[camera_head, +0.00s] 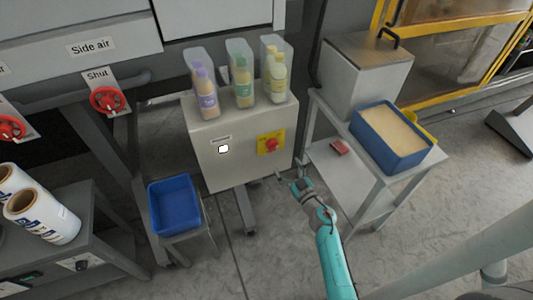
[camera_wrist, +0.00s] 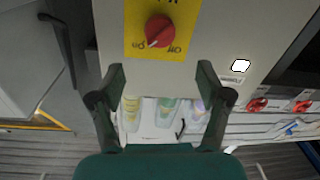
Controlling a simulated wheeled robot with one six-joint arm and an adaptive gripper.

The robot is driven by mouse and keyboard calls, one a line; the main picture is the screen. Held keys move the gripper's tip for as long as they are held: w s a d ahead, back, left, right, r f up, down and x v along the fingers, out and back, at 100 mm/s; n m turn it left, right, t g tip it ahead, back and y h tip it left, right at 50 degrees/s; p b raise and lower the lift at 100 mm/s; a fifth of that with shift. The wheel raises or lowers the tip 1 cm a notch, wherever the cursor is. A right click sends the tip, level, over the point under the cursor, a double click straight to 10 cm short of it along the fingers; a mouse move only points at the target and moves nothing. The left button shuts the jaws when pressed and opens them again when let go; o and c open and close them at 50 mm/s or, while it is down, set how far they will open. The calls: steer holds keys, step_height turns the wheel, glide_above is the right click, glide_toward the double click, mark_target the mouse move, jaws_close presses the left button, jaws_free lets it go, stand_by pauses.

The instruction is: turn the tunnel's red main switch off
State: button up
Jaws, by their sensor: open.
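The red main switch (camera_head: 271,145) is a round knob on a yellow plate (camera_head: 262,150), on the front of a pale grey cabinet (camera_head: 215,172). In the wrist view the knob (camera_wrist: 159,30) shows upside down above the fingers, with "On" and "Off" lettering on its plate (camera_wrist: 178,14). A pale mark on the knob points down and slightly left, nearer "On" than "Off". My gripper (camera_head: 292,178) is open and empty in front of the cabinet, below and right of the switch in the head view. Its two fingers (camera_wrist: 162,75) are well apart and do not touch the knob.
A white square (camera_head: 223,149) with a label sits left of the switch. Bottles in clear holders (camera_head: 242,85) stand on the cabinet. A blue bin (camera_head: 174,204) is at left; a trolley with a blue tray (camera_head: 400,160) is at right. Red valve handles (camera_head: 108,99) are further left.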

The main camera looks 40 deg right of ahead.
mark_target(275, 148)
steer(key=w, duration=0.3)
steer(key=w+d, duration=0.1)
steer(key=w, duration=0.3)
steer(key=w+d, duration=0.1)
steer(key=w, duration=0.2)
steer(key=shift+w+d, duration=0.1)
steer(key=shift+w, duration=0.3)
steer(key=c, duration=1.2)
